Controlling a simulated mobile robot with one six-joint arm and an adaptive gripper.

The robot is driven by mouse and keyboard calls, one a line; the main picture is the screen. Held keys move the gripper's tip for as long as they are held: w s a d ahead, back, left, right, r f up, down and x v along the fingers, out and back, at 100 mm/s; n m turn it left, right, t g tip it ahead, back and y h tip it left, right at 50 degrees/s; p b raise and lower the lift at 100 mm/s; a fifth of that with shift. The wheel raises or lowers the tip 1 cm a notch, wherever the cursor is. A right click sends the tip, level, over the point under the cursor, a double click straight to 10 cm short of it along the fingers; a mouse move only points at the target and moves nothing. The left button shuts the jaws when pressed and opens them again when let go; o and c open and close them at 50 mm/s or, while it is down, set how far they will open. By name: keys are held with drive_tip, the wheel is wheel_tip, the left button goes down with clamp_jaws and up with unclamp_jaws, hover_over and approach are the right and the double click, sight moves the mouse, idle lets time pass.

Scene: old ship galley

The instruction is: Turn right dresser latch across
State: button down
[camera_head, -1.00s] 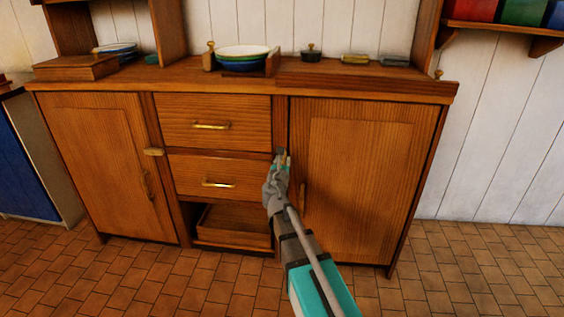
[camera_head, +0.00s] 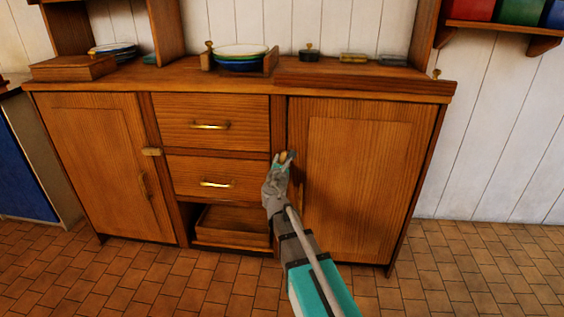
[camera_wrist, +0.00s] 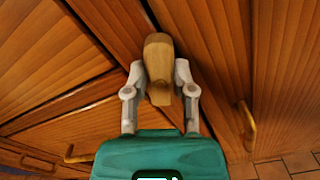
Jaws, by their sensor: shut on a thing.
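The right dresser latch (camera_head: 286,156) is a small yellow-brown turn piece on the post beside the right door (camera_head: 360,180). My gripper (camera_head: 282,158) is at it and partly covers it. In the wrist view, the latch (camera_wrist: 158,58) sits between the two grey fingers of my gripper (camera_wrist: 160,85), which are shut on it. There it stands at an angle to the dark seam between post and door, neither along it nor square across. The right door looks shut. Its brass handle (camera_wrist: 247,125) is apart from my gripper, to the right in the wrist view.
The left latch (camera_head: 152,152) lies across the left door's edge. Two drawers with brass handles (camera_head: 210,126) are left of my gripper, above an open lower tray (camera_head: 234,222). Bowls (camera_head: 240,56) stand on the dresser top. The tiled floor in front is clear.

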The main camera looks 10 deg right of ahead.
drive_tip(key=m, duration=0.6)
drive_tip(key=shift+d+f, duration=0.15)
drive_tip(key=shift+d, duration=0.1)
drive_tip(key=m, duration=0.7)
drive_tip(key=shift+f+b, duration=0.2)
drive_tip(key=shift+b, duration=0.15)
drive_tip(key=shift+c, duration=2.2)
unclamp_jaws()
drive_tip(key=shift+s, duration=0.2)
drive_tip(key=v, duration=1.1)
drive_tip(key=shift+s, duration=0.35)
drive_tip(key=shift+m, duration=0.3)
